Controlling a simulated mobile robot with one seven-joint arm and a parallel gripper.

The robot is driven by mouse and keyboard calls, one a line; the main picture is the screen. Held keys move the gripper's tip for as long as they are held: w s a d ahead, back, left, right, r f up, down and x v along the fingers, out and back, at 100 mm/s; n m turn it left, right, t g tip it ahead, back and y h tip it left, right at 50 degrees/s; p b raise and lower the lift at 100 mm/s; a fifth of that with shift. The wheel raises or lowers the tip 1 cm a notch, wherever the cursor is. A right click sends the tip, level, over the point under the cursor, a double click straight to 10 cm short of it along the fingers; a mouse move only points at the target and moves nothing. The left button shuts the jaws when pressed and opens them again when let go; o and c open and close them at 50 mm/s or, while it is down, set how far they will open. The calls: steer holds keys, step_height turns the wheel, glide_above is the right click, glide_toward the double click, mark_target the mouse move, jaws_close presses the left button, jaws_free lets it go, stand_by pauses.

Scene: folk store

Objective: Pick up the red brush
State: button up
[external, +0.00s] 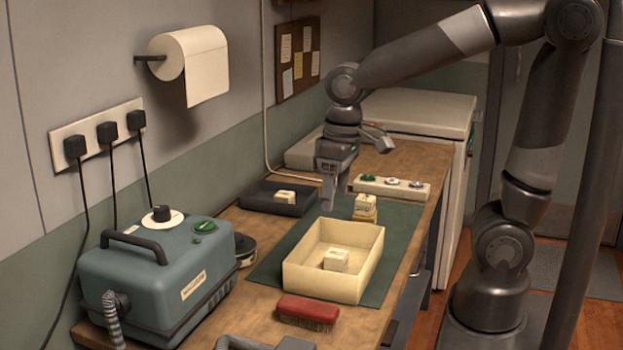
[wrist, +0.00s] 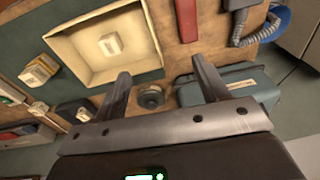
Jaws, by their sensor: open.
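The red brush (external: 307,311) lies on the wooden bench, bristles down, in front of the cream tray. In the wrist view the red brush (wrist: 187,18) is at the top, beside the tray, partly cut off by the frame edge. My gripper (external: 335,197) points down above the bench, behind the tray and well apart from the brush. In the wrist view my gripper (wrist: 161,68) has its two fingers spread with nothing between them.
A cream tray (external: 307,287) holding a small white block (external: 336,260) sits on a green mat (external: 398,225). A teal machine (external: 160,272) with a hose stands at the left. A dark tray (external: 272,200), a small box (external: 365,206) and a switch strip (external: 391,187) are near the gripper.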

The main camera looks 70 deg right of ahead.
steer(key=w+a+f+g, duration=0.3)
steer(key=w+a+f, duration=0.1)
steer(key=f, duration=0.3)
steer(key=g, duration=0.2)
glide_toward(305, 298)
steer(key=shift+f+h, duration=0.2)
steer(key=shift+h, duration=0.1)
steer(key=shift+a+x, duration=0.2)
steer(key=shift+x, duration=5.25)
steer(key=shift+s+f+g, duration=0.15)
steer(key=shift+g, duration=0.15)
steer(key=c, duration=1.1)
